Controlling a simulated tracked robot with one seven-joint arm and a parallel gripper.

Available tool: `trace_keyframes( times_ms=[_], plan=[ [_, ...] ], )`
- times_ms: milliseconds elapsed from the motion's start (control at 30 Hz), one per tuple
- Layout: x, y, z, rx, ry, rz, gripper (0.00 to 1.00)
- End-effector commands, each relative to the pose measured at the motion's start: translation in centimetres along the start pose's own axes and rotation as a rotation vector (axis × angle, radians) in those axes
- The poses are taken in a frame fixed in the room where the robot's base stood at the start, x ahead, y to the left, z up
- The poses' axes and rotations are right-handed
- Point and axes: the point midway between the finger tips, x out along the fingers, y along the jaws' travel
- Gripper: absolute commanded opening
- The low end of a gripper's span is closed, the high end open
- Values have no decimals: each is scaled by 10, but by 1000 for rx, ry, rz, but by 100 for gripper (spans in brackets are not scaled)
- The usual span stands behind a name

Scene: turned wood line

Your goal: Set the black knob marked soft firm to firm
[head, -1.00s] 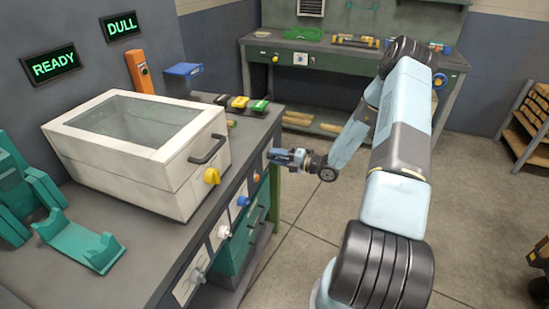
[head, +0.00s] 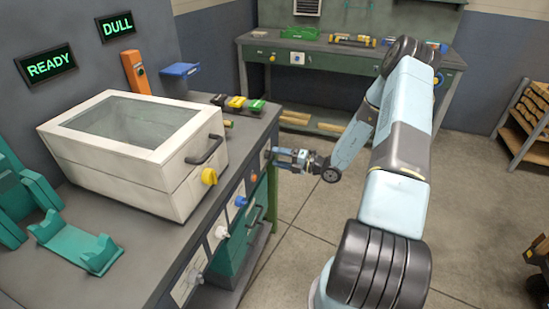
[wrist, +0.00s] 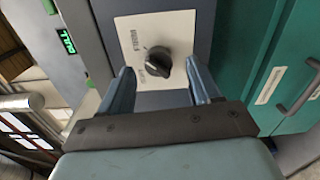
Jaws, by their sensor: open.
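The black knob (wrist: 157,61) sits on a white plate (wrist: 181,26) on the grey front panel in the wrist view. A small light mark shows on the plate by the knob's upper left. Printed words stand at the plate's left and below the knob, too small to read surely. My gripper (wrist: 160,68) is open, with one finger on each side of the knob and a visible gap to each. In the head view my gripper (head: 272,155) is at the far end of the bench front, and I cannot make out the knob there.
A white lidded box (head: 130,150) with a yellow knob (head: 209,176) stands on top. Green drawers (wrist: 290,65) lie right of the plate. Open floor lies right of the bench.

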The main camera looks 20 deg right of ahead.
Motion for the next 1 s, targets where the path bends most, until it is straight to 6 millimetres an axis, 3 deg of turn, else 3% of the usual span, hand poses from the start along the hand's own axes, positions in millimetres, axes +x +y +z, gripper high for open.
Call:
trace_keyframes(
  times_ms=[300, 500, 700, 1000],
  plan=[
    [-64, -1, 1, 1, -5, -4, 63],
    [-97, -2, 2, 0, -4, -4, 63],
    [-114, -2, 2, 1, -3, -2, 63],
    [-117, -2, 2, 1, -2, -3, 63]
  ],
)
